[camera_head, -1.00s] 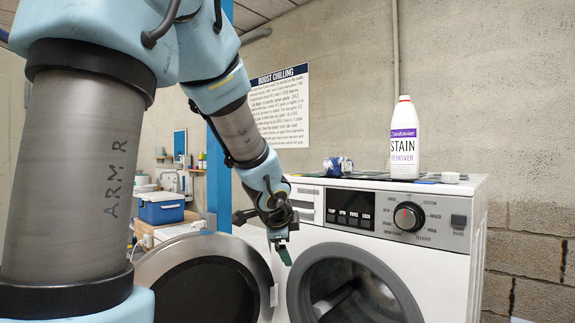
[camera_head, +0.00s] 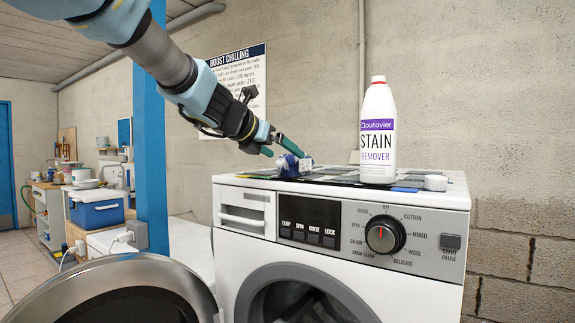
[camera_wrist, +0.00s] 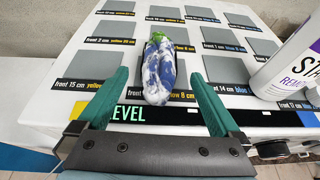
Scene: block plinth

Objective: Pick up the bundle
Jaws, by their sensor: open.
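The bundle (camera_head: 288,166) is a small blue and white rolled thing with a bit of green at one end. In the wrist view the bundle (camera_wrist: 159,82) lies lengthwise, in line with the gap between my green fingers. My gripper (camera_head: 283,150) is open and empty, just above and beside the bundle. In the wrist view its fingertips (camera_wrist: 159,72) are spread, one on each side of the bundle, and seem clear of it.
A white stain remover bottle (camera_head: 377,135) stands to the right of the bundle. A small white block (camera_head: 435,183) sits at the right. Grey labelled squares (camera_wrist: 222,69) cover the machine's top. The round door (camera_head: 120,295) is swung open at lower left.

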